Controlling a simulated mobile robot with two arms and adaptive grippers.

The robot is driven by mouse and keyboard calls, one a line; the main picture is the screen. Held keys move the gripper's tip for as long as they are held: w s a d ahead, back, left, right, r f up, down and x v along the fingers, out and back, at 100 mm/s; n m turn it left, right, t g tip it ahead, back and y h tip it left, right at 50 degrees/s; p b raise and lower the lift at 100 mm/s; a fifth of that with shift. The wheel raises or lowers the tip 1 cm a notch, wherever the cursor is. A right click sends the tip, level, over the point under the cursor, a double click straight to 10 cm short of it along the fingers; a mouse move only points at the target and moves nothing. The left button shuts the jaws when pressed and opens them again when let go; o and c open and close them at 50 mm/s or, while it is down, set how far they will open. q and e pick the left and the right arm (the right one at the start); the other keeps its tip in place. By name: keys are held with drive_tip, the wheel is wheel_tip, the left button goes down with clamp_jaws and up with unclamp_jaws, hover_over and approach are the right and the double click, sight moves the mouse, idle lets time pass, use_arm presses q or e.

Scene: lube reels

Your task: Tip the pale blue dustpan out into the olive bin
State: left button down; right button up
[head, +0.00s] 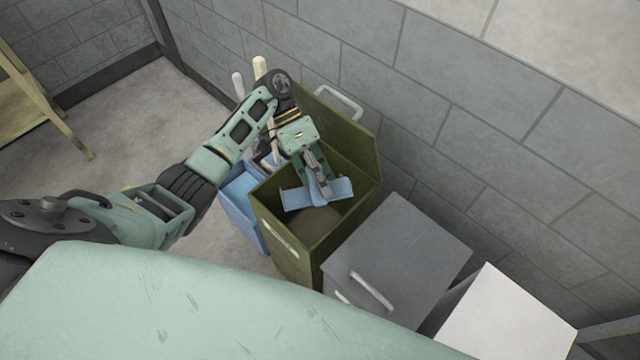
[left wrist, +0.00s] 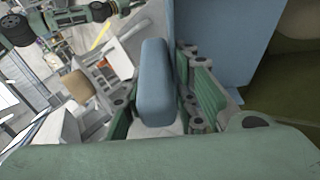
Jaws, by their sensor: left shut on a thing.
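The pale blue dustpan (head: 332,191) is over the open mouth of the olive bin (head: 290,244) in the head view. My left gripper (head: 318,188) is shut on its handle. The handle (left wrist: 155,82) stands between the green fingers in the left wrist view, and the blue pan (left wrist: 215,40) is behind them. The pan looks steeply tilted. The bin's lid stands open against the wall side. A brown heap (head: 314,221) shows inside the bin below the dustpan; I cannot tell whether anything is still on the pan. My right gripper is not in view.
A blue bin (head: 240,190) with upright handles stands left of the olive bin. A grey lidded bin (head: 395,260) and a white box (head: 510,315) stand to the right. A block wall runs behind. Floor at the left is clear up to a wooden frame (head: 45,100).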

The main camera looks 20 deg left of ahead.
use_arm(q)
drive_tip(key=shift+r+p, duration=0.2)
drive_tip(key=shift+p, duration=0.1)
wheel_tip(320, 180, up, 4)
drive_tip(key=t+y+p, duration=0.2)
drive_tip(key=p, duration=0.8)
drive_tip(key=shift+f+m+t, duration=0.1)
drive_tip(key=shift+m+t, duration=0.3)
drive_tip(key=shift+r+t+y+p, duration=0.2)
drive_tip(key=shift+t+y+p, duration=0.1)
drive_tip(key=shift+y+p, duration=0.25)
drive_tip(key=shift+r+t+y, duration=0.25)
drive_tip(key=shift+t+y, duration=0.1)
drive_tip(key=shift+t, duration=0.05)
wheel_tip(320, 180, up, 2)
drive_tip(key=shift+s+r+m+t+y, duration=0.1)
drive_tip(key=shift+m+t+y, duration=0.2)
drive_tip(key=shift+t+y, duration=0.6)
drive_tip(key=shift+r+t, duration=0.3)
drive_tip(key=shift+r, duration=0.1)
